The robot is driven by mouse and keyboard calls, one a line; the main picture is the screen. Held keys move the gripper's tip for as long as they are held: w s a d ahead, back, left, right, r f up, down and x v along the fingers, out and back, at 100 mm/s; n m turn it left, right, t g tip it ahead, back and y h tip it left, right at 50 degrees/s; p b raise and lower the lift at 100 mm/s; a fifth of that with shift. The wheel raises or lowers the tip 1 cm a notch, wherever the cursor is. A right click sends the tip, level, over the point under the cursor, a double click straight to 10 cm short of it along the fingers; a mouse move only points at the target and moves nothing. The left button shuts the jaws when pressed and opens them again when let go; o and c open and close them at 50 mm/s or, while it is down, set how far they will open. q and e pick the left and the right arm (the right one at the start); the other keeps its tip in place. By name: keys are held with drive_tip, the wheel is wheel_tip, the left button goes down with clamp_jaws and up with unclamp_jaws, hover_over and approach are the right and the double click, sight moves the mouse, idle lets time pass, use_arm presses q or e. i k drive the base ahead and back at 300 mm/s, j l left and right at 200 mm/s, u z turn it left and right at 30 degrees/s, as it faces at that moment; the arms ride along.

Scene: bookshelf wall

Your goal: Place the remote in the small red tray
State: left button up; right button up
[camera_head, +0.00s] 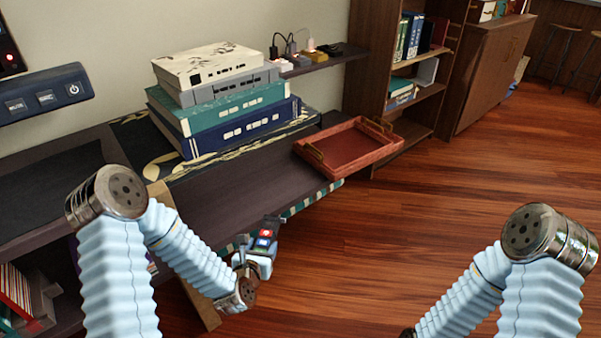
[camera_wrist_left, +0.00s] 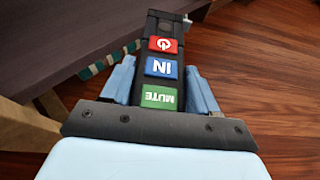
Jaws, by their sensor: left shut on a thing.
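The remote (camera_wrist_left: 161,68) is black with red, blue and green buttons, and it lies between the two light-blue fingers of my left gripper (camera_wrist_left: 161,85) in the left wrist view. In the head view, my left gripper (camera_head: 258,252) is shut on the remote (camera_head: 266,234) in front of the shelf's front edge, above the floor. The red tray (camera_head: 345,160) has brass-coloured handles and sits on the right end of the dark shelf, up and to the right of the gripper. The tray's inside looks empty. My right arm shows at lower right, but its gripper is out of view.
A stack of large books (camera_head: 225,110) stands on a patterned cloth on the shelf, left of the tray. The dark shelf top (camera_head: 240,190) between the stack and the front edge is bare. A tall bookcase (camera_head: 400,90) stands behind the tray. The wooden floor (camera_head: 430,200) at right is clear.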

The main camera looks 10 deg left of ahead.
sight(344, 144)
drive_tip(key=i+l+z, duration=0.45)
drive_tip(key=i+z, duration=0.25)
drive_tip(key=i, duration=0.15)
drive_tip(key=i+l, duration=0.15)
drive_tip(key=i, duration=0.3)
drive_tip(key=i+l, duration=0.1)
drive_tip(key=i, duration=0.3)
drive_tip(key=i+l+u, duration=0.1)
drive_tip(key=u, duration=0.3)
drive_tip(key=i+l+u, duration=0.15)
drive_tip(key=i+u, duration=0.2)
drive_tip(key=i+l+u, duration=0.15)
drive_tip(key=u, duration=0.25)
drive_tip(key=i+l+u, duration=0.15)
drive_tip(key=l+u, duration=0.25)
drive_tip(key=i+l+u, duration=0.3)
drive_tip(key=k+l, duration=0.05)
drive_tip(key=k, duration=0.05)
